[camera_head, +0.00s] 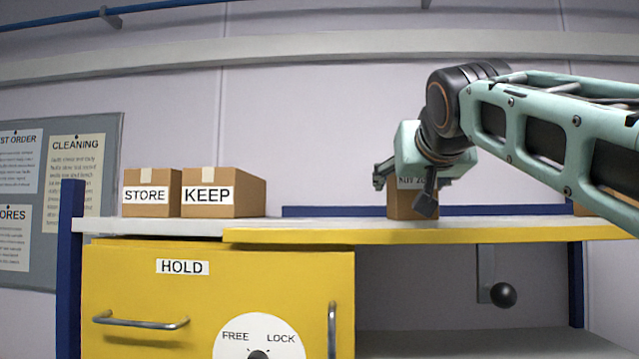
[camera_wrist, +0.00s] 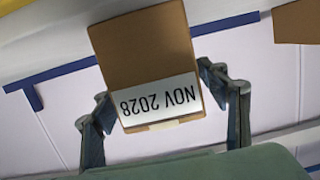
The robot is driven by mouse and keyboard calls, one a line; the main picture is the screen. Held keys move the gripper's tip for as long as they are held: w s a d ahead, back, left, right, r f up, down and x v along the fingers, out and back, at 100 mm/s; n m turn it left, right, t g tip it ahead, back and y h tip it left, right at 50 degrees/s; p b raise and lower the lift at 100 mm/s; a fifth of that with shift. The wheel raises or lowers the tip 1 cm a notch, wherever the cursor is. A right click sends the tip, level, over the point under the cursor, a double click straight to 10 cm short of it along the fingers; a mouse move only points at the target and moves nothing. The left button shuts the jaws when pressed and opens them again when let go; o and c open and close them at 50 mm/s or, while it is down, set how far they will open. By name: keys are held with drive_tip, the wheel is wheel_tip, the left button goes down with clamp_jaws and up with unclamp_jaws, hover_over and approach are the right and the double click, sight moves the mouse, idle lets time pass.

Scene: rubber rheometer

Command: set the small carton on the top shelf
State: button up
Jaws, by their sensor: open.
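The small carton (camera_head: 400,212) is brown and rests on the top shelf (camera_head: 330,228), right of the middle in the head view. My gripper (camera_head: 403,190) is in front of it and hides part of its front and label. In the wrist view the carton (camera_wrist: 140,50) shows upside down, with a white label reading NOV 2028. My gripper (camera_wrist: 165,115) is open there, with one finger on each side of the carton. A gap shows beside the left finger; whether the right finger touches the carton, I cannot tell.
Two cartons marked STORE (camera_head: 148,195) and KEEP (camera_head: 215,195) stand at the shelf's left. Another brown carton (camera_head: 581,209) is partly seen at the right. Below are a yellow HOLD cabinet (camera_head: 200,290) and a black knob (camera_head: 503,295). The shelf between KEEP and the small carton is clear.

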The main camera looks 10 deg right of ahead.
drive_tip(key=shift+r, duration=0.2)
drive_tip(key=b+v, duration=0.2)
drive_tip(key=v, duration=1)
drive_tip(key=shift+b, duration=0.35)
drive_tip(key=shift+f, duration=0.1)
